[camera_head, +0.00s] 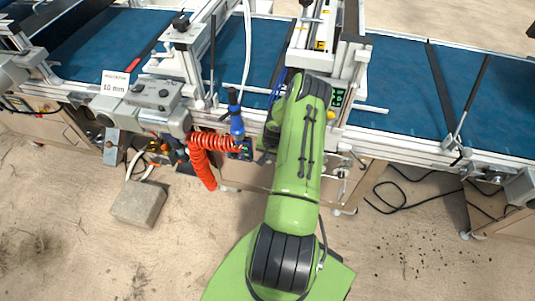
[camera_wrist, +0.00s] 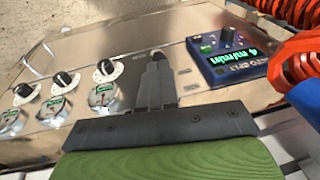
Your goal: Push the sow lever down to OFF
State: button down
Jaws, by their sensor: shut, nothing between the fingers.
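In the wrist view my gripper (camera_wrist: 155,78) is shut and empty, its dark fingers together over a metal control panel (camera_wrist: 130,45). A small grey rounded tip (camera_wrist: 157,54) shows just past the fingertips. It looks like the end of the sow lever, but my fingers hide the rest. I cannot tell whether they touch it or how the lever is set. Two small label plates (camera_wrist: 183,72) sit on the panel just right of the fingers; I cannot read them. In the head view my green arm covers the lever and most of the gripper.
Left of the fingers are several black knobs (camera_wrist: 107,68) with dials. To the right are a blue display box (camera_wrist: 228,52) and a red coiled hose (camera_wrist: 295,70). In the head view a blue conveyor belt (camera_head: 400,75) runs behind the arm, and a concrete block (camera_head: 138,203) lies on the ground.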

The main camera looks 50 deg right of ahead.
jog(key=a+f+b, duration=0.1)
jog(key=s+a+f+h+b, duration=0.1)
jog(key=b, duration=0.1)
jog(key=shift+a+f+t, duration=0.1)
jog(key=shift+t, duration=0.2)
dwell(1.0)
